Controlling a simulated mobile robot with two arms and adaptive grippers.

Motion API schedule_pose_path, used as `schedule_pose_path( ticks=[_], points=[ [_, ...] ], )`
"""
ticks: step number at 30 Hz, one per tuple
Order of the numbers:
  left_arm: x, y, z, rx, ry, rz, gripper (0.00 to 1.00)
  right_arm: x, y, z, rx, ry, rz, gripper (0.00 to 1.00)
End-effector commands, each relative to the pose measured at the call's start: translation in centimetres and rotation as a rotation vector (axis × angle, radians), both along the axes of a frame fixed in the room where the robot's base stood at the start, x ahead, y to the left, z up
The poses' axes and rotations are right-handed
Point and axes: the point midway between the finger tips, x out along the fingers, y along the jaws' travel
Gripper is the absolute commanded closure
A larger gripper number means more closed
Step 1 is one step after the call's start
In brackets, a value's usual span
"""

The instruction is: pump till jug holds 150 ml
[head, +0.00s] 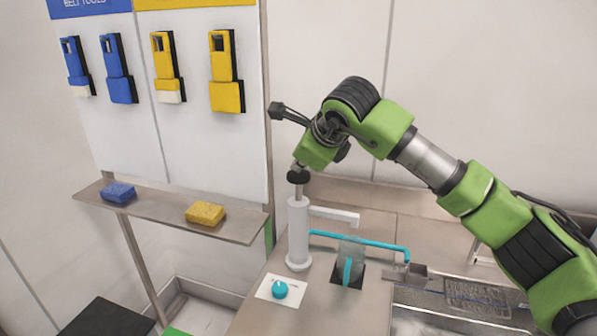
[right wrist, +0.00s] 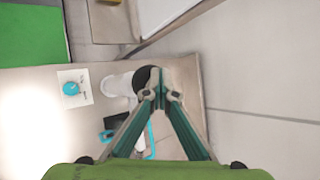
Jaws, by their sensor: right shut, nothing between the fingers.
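A white pump cylinder (head: 299,235) stands upright on the steel counter, with a black knob (head: 298,177) on top of its rod. My right gripper (head: 297,168) points down at the knob; its fingers are shut with nothing between them. In the right wrist view the closed fingertips (right wrist: 161,95) lie over the black knob (right wrist: 148,80); whether they touch cannot be told. A clear jug (head: 350,262) with a teal handle stands on a black pad right of the pump, under a white spout (head: 335,214). Its liquid level is too small to read. My left gripper is out of view.
A teal dial (head: 279,290) on a white plate sits before the pump. A teal pipe (head: 375,243) runs behind the jug toward the sink (head: 450,320). A shelf (head: 160,213) at left holds a blue sponge (head: 118,192) and a yellow sponge (head: 205,213), below hanging tools.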

Motion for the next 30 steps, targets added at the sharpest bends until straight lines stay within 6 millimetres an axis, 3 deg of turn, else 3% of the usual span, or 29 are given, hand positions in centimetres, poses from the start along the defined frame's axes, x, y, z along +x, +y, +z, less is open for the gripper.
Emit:
schedule_pose_path(
  ticks=[30],
  points=[
    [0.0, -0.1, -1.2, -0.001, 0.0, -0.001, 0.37, 0.0, -0.1, -1.5, -0.003, 0.003, -0.001, 1.0]
  ],
)
